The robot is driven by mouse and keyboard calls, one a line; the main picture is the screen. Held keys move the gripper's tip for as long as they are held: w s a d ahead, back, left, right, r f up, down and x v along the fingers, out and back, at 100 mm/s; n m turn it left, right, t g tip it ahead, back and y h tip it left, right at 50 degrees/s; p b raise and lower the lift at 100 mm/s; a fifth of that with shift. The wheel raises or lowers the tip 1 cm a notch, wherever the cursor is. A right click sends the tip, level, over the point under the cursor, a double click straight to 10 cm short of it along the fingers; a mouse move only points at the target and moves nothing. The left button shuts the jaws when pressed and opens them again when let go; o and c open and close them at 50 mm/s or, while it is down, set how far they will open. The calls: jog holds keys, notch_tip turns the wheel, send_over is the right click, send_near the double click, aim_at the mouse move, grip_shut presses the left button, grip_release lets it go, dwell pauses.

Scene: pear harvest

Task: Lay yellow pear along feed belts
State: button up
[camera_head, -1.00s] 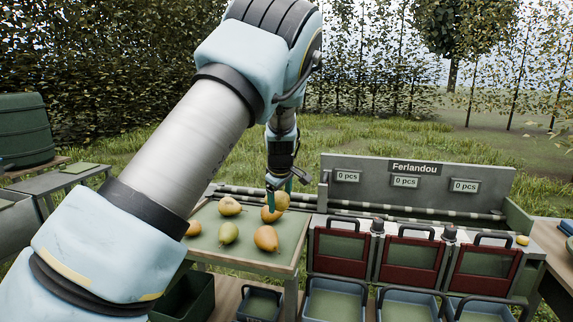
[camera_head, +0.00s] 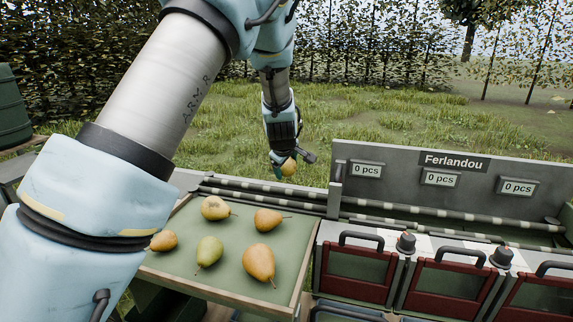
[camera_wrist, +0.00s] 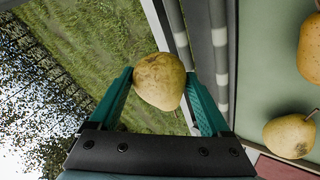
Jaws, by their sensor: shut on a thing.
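My gripper (camera_head: 282,160) is shut on a yellow pear (camera_head: 289,167) and holds it in the air at the far side of the feed belts (camera_head: 265,192). In the wrist view the pear (camera_wrist: 159,81) sits between the two green fingers, mottled yellow with brown specks. The belts are two long dark rollers with pale bands, running left to right behind the tray and along the sorting station. In the wrist view the belts (camera_wrist: 220,45) lie to the right of the held pear, apart from it.
A green-topped tray (camera_head: 222,275) holds several yellow and orange pears and one greener pear (camera_head: 209,251). The grey Ferlandou panel (camera_head: 400,165) with counters reading 0 pcs stands at the right. Red-framed gates (camera_head: 358,272) with black handles line the station front.

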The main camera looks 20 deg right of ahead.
jog(key=shift+f+b, duration=2.65)
jog(key=shift+f, duration=0.95)
jog(key=shift+s+a+f, duration=0.15)
jog(key=shift+f, duration=0.35)
jog(key=o, duration=1.3)
jog(key=shift+s+f, duration=0.1)
jog(key=shift+o, duration=0.2)
jog(key=w+v, duration=0.1)
jog(key=v, duration=1)
jog(key=shift+s+r+b, duration=0.15)
jog(key=shift+r+b, duration=0.3)
jog(key=shift+r, duration=0.1)
